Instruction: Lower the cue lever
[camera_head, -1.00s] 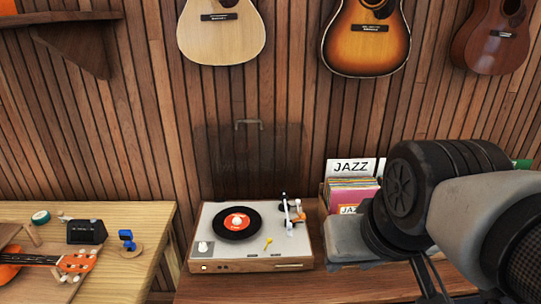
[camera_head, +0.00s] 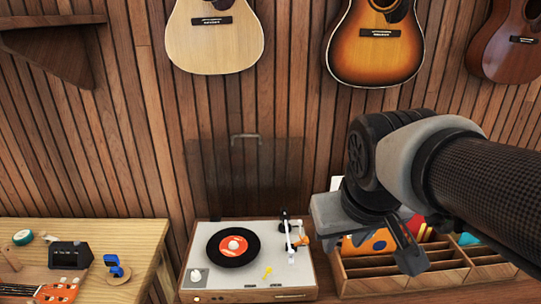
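The turntable (camera_head: 208,262) stands on the wooden counter with an orange-labelled black record (camera_head: 233,244) on its platter. Its smoky clear lid is raised at the back. The tonearm (camera_head: 290,238) is at the right of the deck, with a small orange part (camera_head: 303,241) beside it. A small yellow piece (camera_head: 267,272) lies on the deck in front of the tonearm. I cannot tell for certain which small part is the cue lever. My gripper (camera_head: 408,252) is right of the turntable, apart from it, pointing down over the crate. Its finger opening is unclear.
A wooden divided crate (camera_head: 400,283) is right of the turntable, partly behind my arm. A workbench (camera_head: 150,233) at left holds a black box (camera_head: 70,254), a blue clip-on device (camera_head: 114,265) and an orange ukulele. Guitars hang on the slatted wall. Space above the deck is clear.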

